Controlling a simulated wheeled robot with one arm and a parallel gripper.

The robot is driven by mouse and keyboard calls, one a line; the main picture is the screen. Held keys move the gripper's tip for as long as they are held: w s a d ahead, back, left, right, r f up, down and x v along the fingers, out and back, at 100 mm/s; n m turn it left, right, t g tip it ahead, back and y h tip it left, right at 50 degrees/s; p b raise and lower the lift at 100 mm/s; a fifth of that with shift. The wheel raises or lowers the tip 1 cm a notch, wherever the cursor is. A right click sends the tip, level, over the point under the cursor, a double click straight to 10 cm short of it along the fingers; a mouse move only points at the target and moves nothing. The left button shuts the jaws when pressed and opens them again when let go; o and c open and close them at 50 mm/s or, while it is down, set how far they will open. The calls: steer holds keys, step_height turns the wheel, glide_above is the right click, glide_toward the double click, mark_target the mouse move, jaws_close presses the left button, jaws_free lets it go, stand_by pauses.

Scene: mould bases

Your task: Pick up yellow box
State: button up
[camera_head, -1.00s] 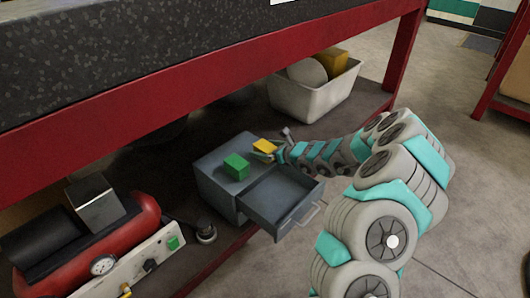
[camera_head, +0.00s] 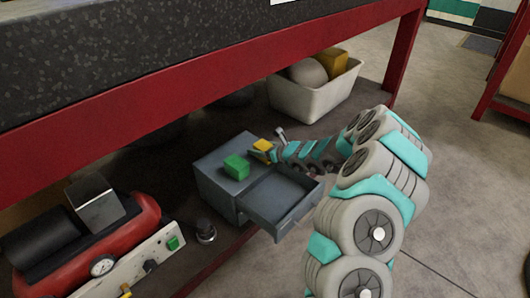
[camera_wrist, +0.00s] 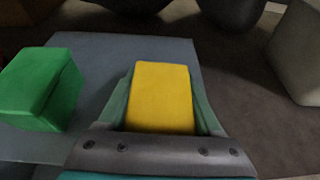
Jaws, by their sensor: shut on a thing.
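The yellow box (camera_head: 263,145) is at the back right of the top of a small grey drawer cabinet (camera_head: 208,170). In the wrist view the yellow box (camera_wrist: 161,95) sits between the two fingers of my gripper (camera_wrist: 162,100), which is shut on it. In the head view my gripper (camera_head: 262,152) reaches in from the right, low over the cabinet top. I cannot tell whether the box touches the cabinet top. A green box (camera_head: 236,167) stands on the cabinet to the left of my gripper; it also shows in the wrist view (camera_wrist: 40,88).
The cabinet's drawer (camera_head: 283,197) is pulled open and looks empty. A white bin (camera_head: 310,100) with a round grey thing and a yellow block stands behind. A red compressor (camera_head: 135,215) is at left. The red shelf beam (camera_head: 200,75) runs overhead.

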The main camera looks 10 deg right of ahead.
mark_target(260, 144)
jaws_close()
steer(key=shift+r, duration=0.1)
steer(key=shift+r, duration=0.55)
steer(key=shift+s+r, duration=0.2)
steer(key=shift+r, duration=0.4)
steer(key=shift+s+r, duration=0.15)
steer(key=shift+r, duration=0.4)
steer(key=s+r+b, duration=0.1)
steer(key=s+b, duration=0.6)
steer(key=s, duration=0.8)
steer(key=shift+s+r, duration=0.15)
steer(key=shift+r, duration=0.1)
